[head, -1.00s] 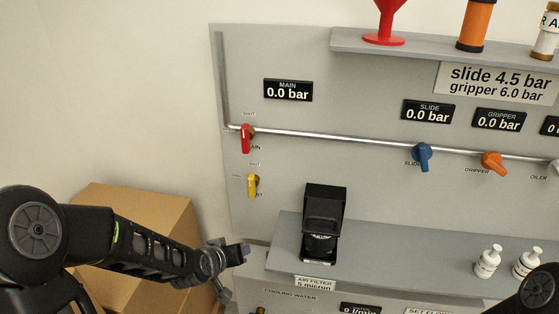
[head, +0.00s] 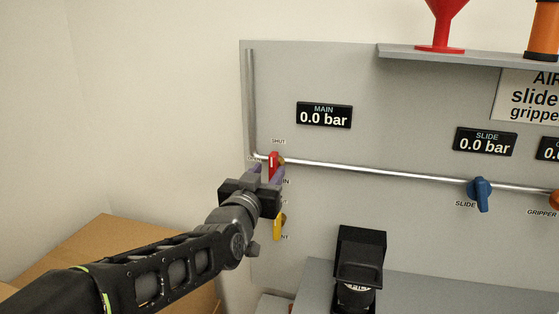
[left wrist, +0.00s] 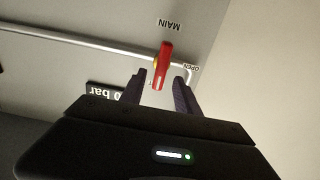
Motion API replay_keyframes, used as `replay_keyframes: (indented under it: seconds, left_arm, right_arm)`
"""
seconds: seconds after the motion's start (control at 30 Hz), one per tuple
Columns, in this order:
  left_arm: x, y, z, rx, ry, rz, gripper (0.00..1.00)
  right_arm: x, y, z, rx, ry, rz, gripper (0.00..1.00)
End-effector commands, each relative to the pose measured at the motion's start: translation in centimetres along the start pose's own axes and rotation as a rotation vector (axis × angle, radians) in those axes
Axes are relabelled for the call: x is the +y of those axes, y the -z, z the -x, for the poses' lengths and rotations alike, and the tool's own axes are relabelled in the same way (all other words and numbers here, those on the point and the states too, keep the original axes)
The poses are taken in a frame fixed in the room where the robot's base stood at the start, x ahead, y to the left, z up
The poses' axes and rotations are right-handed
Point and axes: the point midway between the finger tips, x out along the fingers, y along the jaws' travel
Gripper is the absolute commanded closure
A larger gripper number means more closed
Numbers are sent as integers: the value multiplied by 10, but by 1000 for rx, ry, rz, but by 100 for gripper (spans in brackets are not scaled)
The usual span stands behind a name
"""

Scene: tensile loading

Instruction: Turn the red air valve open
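The red air valve handle (head: 273,164) sits at the left end of the silver pipe, below the MAIN display, in the head view. Its lever stands upright, near the SHUT label. In the left wrist view the red handle (left wrist: 163,66) shows between my two fingertips, with the OPEN label to its right. My left gripper (head: 265,174) is open, its fingers on either side of the handle, with gaps between. In the left wrist view the open gripper (left wrist: 160,90) points at the panel. The MAIN display (head: 324,115) reads 0.0 bar. My right gripper is not in view.
A yellow valve handle (head: 280,226) is just below my left gripper, partly hidden. A blue valve (head: 480,193) is farther right on the pipe (head: 380,175). A cardboard box (head: 80,250) is at the lower left.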

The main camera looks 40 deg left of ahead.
Motion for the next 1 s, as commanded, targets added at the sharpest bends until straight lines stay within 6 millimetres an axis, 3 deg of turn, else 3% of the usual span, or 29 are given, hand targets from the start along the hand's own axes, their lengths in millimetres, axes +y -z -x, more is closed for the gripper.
replay_keyframes:
  seconds: [0.6,0.93,1.0]
  left_arm:
    - [0,0,-73,-1,1,1,62]
    - [0,0,-76,-1,1,0,62]
    - [0,0,-76,-1,1,1,68]
  right_arm:
    - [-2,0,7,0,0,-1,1]
    - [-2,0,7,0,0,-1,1]
    - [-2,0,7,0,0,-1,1]
